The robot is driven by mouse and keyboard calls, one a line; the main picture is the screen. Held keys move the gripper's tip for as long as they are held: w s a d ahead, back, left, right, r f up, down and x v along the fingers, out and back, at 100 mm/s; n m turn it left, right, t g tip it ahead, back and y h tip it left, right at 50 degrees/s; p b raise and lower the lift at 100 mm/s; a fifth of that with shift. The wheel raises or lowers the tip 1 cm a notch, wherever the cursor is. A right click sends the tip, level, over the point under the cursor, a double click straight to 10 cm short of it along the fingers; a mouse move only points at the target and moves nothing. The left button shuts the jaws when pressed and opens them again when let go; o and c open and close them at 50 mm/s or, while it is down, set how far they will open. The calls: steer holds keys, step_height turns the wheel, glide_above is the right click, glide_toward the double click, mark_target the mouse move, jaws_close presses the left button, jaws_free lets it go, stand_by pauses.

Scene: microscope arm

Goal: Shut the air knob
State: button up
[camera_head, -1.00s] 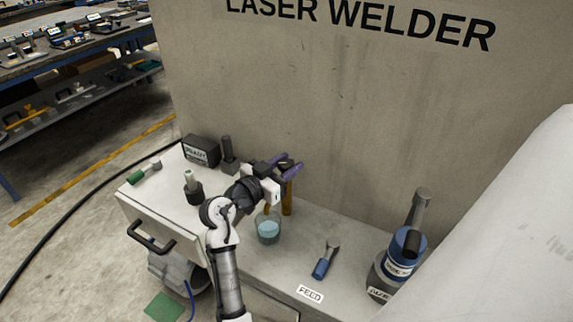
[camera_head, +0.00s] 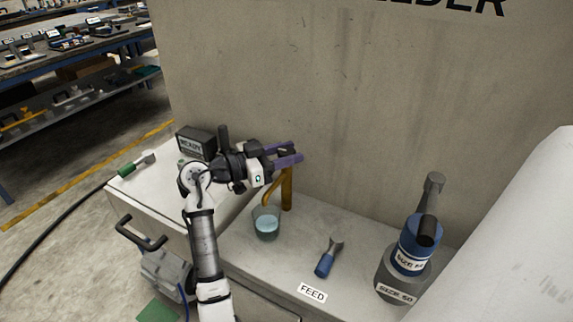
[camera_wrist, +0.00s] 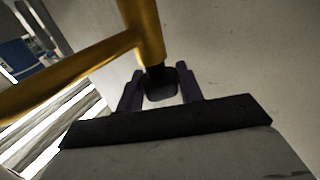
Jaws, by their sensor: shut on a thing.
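A dark knob (camera_wrist: 159,88) sits on the end of a yellow-brown upright pipe (camera_head: 287,188). I can read no label on it. My gripper (camera_head: 294,153) is at the top of this pipe, close to the grey wall. In the wrist view, the purple fingers of my gripper (camera_wrist: 160,92) stand on either side of the dark knob and are shut on it. In the head view the fingers hide most of the knob.
A glass of bluish liquid (camera_head: 266,223) stands under the pipe's spout. A blue-handled tool (camera_head: 328,258) and a FEED label (camera_head: 312,291) lie to the right. Blue and grey SIZE-marked parts (camera_head: 412,245) stand further right. A READY box (camera_head: 196,143) is behind my arm.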

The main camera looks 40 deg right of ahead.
mark_target(286, 151)
steer(key=shift+f+m+g+y+b, duration=0.1)
steer(key=shift+m+g+y+b, duration=0.45)
steer(key=shift+g, duration=0.55)
steer(key=shift+m+g, duration=0.3)
steer(key=shift+m, duration=0.05)
steer(key=o, duration=1)
step_height(286, 151, up, 20)
steer(key=b, duration=0.1)
